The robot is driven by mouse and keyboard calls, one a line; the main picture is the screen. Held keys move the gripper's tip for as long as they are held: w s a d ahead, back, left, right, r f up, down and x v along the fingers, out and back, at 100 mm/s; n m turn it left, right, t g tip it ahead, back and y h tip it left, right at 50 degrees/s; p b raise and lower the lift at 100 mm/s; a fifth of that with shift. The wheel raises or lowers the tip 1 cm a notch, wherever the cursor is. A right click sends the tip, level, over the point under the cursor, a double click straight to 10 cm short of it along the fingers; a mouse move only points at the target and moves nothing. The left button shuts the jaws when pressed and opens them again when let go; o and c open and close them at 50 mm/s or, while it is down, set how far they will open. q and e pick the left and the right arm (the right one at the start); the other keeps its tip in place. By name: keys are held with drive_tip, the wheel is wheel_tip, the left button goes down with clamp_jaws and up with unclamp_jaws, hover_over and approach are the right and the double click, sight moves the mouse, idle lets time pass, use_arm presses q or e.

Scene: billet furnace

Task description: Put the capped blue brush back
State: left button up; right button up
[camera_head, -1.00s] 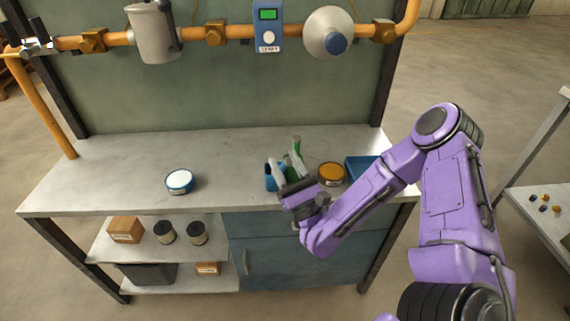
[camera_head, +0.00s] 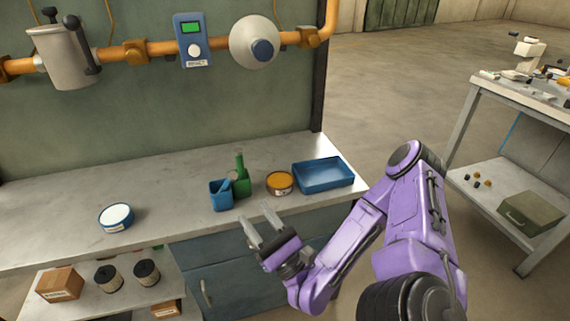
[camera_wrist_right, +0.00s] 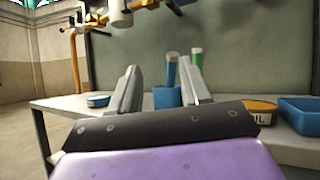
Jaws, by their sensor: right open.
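A blue cup (camera_head: 221,197) stands on the bench in the head view; it also shows in the wrist view (camera_wrist_right: 161,98). A blue brush (camera_wrist_right: 172,70) with a pale top stands up out of it in the wrist view. In the head view only a small blue piece of the brush (camera_head: 226,185) shows at the cup's rim. My right gripper (camera_head: 257,215) is open and empty, in front of the cup and apart from it. Its two fingers (camera_wrist_right: 158,70) point toward the cup in the wrist view. My left gripper is not in view.
A green bottle (camera_head: 240,181) stands right behind the cup. An orange-topped tin (camera_head: 280,183) and a blue tray (camera_head: 324,175) sit to the right. A white-topped tin (camera_head: 116,217) is at the left. The bench (camera_head: 165,200) is clear between that tin and the cup.

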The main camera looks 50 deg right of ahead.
drive_tip(key=w+a+f+n+g+y, duration=0.1)
drive_tip(key=a+f+n+g+y, duration=0.5)
drive_tip(key=f+n, duration=0.6)
drive_tip(key=s+f+n+g+h, duration=0.2)
drive_tip(key=s+f+n+g, duration=0.3)
drive_tip(key=f+n+g, duration=0.5)
drive_tip(key=s+d+f+n+g+h+p, duration=0.2)
drive_tip(key=s+n, duration=0.1)
drive_tip(key=s, duration=0.3)
drive_tip(key=s+d+f+n+g+h+p, duration=0.2)
drive_tip(key=s+d+f+n+g+h, duration=0.1)
drive_tip(key=s, duration=0.4)
drive_tip(key=shift+s+d+f+n, duration=0.2)
drive_tip(key=shift+d+n, duration=0.15)
drive_tip(key=shift+n, duration=0.15)
